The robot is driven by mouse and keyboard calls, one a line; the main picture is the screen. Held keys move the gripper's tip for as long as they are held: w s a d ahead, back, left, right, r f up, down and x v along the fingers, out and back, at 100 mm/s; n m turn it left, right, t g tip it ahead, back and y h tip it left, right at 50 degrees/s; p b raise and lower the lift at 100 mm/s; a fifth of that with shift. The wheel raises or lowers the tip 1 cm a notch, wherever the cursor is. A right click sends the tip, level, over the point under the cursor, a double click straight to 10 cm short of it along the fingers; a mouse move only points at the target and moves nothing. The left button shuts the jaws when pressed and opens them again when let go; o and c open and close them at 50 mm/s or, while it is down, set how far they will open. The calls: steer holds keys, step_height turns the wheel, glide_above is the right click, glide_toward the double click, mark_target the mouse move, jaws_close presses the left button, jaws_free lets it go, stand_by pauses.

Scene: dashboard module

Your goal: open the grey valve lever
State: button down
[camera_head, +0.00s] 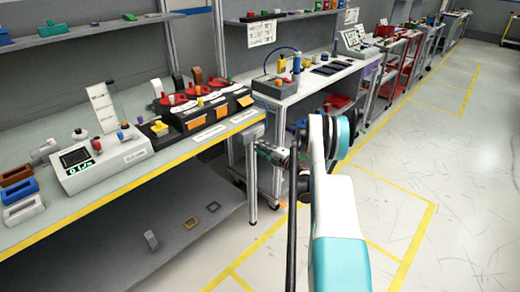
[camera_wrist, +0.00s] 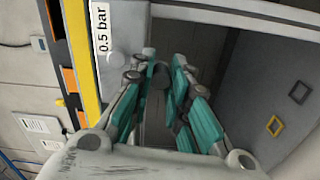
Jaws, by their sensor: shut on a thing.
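My gripper (camera_head: 274,155) is at the front right corner of the workbench, just below the yellow edge. In the wrist view my gripper (camera_wrist: 163,80) has its teal fingers on both sides of a dark grey piece, which I take to be the grey valve lever (camera_wrist: 160,76). It is shut on it; the fingers hide most of the lever. A light grey housing (camera_wrist: 118,55) beside the fingers carries a "0.5 bar" label (camera_wrist: 102,27). In the head view the lever is hidden by my gripper. A white console (camera_head: 105,160) on the bench has a display (camera_head: 77,160) that seems to read "0 l/s".
The workbench's yellow edge (camera_head: 150,178) runs close beside my gripper. A bench leg (camera_head: 251,185) stands just left of it. The lower shelf (camera_head: 120,235) holds a few small frames. A second bench (camera_head: 310,82) stands behind. The floor (camera_head: 440,190) to the right is clear.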

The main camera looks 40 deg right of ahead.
steer(key=shift+d+n, duration=0.35)
steer(key=shift+n, duration=0.35)
steer(key=c, duration=1.5)
jaws_free()
steer(key=shift+d, duration=0.1)
steer(key=shift+s, duration=0.1)
steer(key=s, duration=0.8)
steer(key=s+d, duration=0.1)
steer(key=s, duration=0.2)
steer(key=shift+s, duration=0.4)
